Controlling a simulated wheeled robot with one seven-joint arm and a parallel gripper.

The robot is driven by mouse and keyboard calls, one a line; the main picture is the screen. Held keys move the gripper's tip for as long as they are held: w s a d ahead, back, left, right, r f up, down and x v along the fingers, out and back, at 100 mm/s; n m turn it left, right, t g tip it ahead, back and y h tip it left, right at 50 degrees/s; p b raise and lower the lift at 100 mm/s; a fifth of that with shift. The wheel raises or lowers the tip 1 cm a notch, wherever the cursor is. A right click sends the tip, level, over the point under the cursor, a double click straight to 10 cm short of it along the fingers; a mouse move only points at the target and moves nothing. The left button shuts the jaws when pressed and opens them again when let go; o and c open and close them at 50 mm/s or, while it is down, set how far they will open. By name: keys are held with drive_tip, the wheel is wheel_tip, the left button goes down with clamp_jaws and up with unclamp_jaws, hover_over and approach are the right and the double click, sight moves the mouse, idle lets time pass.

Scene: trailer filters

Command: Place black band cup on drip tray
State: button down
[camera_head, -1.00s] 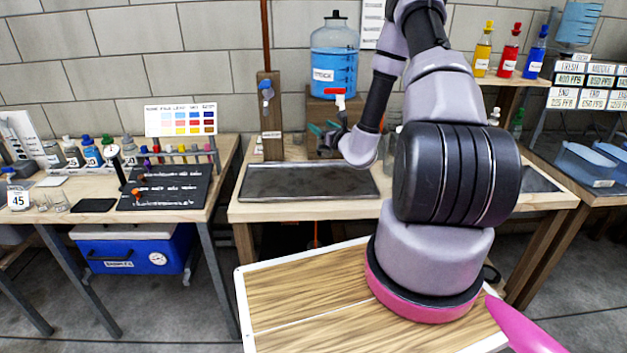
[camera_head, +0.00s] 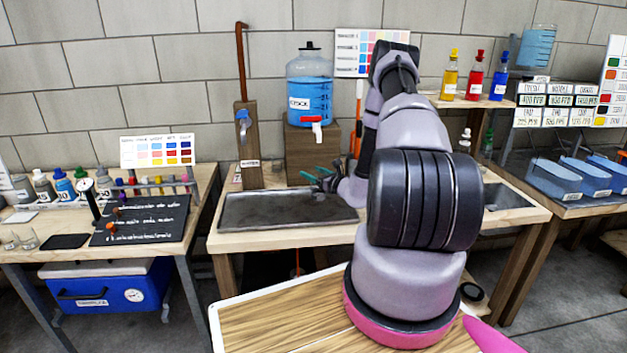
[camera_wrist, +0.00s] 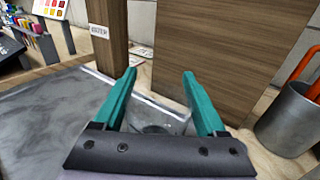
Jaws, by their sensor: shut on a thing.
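The drip tray (camera_head: 270,212) is a wide, shallow dark metal tray on the middle wooden bench. Its grey surface fills the left of the wrist view (camera_wrist: 45,125). My gripper (camera_head: 318,177) has teal fingers and is near the tray's back right part. In the wrist view my gripper (camera_wrist: 160,95) is shut on a clear cup (camera_wrist: 156,119), which sits between the fingers over the tray's edge area. The cup is see-through and faint, and its black band cannot be made out clearly. Whether its base touches anything cannot be told.
A wooden block (camera_head: 312,153) bears a blue water jug (camera_head: 309,90) behind the tray. A wooden post (camera_head: 248,145) with a blue tap stands left of it. A metal beaker (camera_wrist: 288,120) stands at the right in the wrist view. The tray's left part is clear.

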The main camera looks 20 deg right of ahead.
drive_tip(key=shift+f, duration=1.1)
drive_tip(key=shift+f, duration=0.15)
unclamp_jaws()
